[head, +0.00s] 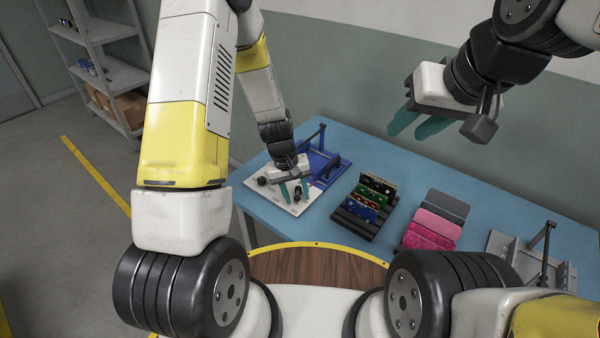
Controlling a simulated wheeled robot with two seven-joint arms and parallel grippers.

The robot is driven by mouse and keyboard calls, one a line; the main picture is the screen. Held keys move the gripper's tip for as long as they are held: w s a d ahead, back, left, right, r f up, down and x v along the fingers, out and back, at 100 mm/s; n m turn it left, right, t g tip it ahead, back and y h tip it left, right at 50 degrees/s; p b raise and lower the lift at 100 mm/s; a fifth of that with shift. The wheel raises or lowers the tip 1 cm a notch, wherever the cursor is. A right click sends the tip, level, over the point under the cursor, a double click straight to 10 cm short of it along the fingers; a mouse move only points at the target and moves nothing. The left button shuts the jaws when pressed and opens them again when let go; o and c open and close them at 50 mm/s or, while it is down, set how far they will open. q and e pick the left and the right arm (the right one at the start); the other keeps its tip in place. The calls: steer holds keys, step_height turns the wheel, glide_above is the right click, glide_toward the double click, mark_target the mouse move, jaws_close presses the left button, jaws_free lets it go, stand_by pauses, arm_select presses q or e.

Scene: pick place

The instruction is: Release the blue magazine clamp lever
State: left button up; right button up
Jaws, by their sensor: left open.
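The blue magazine clamp (320,162) stands at the back left of the blue table, with an upright dark post and a blue bar leaning out to its left. Which part is the lever is too small to tell. My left gripper (294,191) is open, pointing down over the white board just in front of the clamp. It partly hides the clamp's front left side. Nothing shows between its fingers. My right gripper (406,128) is raised above the back of the table, its teal fingers apart and empty.
The white board (298,208) carries small dark parts. To its right are a black rack (352,222) with several circuit boards, a pink and grey holder (433,230), and a grey clamp fixture (555,268). A shelf (108,75) stands at the far left. The table's right back is clear.

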arm_select(q)
steer(key=shift+r, duration=0.1)
step_height(320, 180, up, 8)
steer(key=a, duration=0.1)
steer(key=shift+s+a+f, duration=0.15)
steer(key=shift+a+f, duration=0.1)
steer(key=s+a+r+m+t, duration=0.1)
steer(key=s+r, duration=0.2)
steer(key=r, duration=0.6)
steer(key=s+a+r+m+t, duration=0.1)
steer(key=s+a+r+t, duration=0.1)
steer(key=r, duration=0.7)
steer(key=s+a+r+m+t, duration=0.1)
steer(key=s+a+r+t, duration=0.1)
steer(key=s+r, duration=0.7)
steer(key=s+a, duration=0.1)
steer(key=s, duration=0.2)
steer(key=shift+r+t, duration=0.4)
